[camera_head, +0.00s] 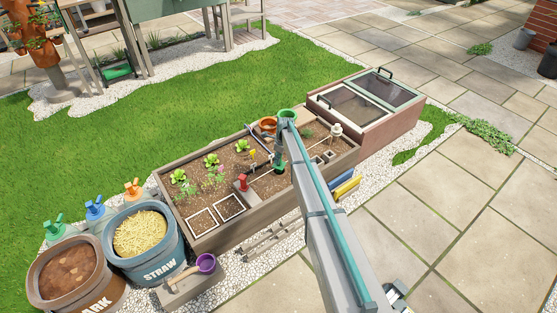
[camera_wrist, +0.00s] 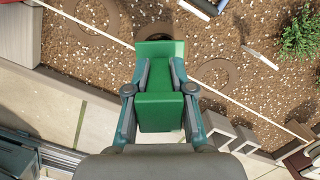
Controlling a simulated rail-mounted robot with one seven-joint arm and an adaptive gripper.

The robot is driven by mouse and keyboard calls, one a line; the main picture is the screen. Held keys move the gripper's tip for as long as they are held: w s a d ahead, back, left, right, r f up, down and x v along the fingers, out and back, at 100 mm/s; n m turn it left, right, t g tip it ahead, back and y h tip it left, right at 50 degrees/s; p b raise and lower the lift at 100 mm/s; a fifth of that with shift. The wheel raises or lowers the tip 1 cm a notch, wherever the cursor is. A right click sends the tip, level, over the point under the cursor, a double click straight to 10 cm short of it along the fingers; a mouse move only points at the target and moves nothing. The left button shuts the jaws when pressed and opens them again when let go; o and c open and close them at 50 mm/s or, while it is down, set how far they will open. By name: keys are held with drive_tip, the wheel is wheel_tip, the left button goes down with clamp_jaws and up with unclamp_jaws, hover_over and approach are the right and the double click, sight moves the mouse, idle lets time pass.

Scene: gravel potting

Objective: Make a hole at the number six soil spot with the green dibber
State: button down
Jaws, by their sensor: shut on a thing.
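The green dibber (camera_wrist: 160,88) is between the fingers of my gripper (camera_wrist: 158,95) in the wrist view. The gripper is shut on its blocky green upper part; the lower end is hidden. In the head view, my gripper (camera_head: 279,167) is small and over the right half of the soil in the wooden planter bed (camera_head: 200,242). Ring-shaped soil spots show in the wrist view, one at the right of the dibber (camera_wrist: 217,73) and others toward the top left (camera_wrist: 96,16). I cannot read any numbers, so I cannot tell which is six.
A white line (camera_wrist: 84,23) crosses the soil. Lettuces (camera_head: 212,160), a red object (camera_head: 243,182), and a white-topped object (camera_head: 335,131) stand in the bed. A leafy plant (camera_wrist: 300,35) is at the right. A cold frame (camera_head: 370,105) adjoins the bed; a straw bin (camera_head: 160,268) stands left.

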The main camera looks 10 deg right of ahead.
drive_tip(key=shift+r+p, duration=1.65)
drive_tip(key=shift+r, duration=1.3)
drive_tip(key=shift+r+p, duration=1.55)
drive_tip(key=shift+r, duration=0.95)
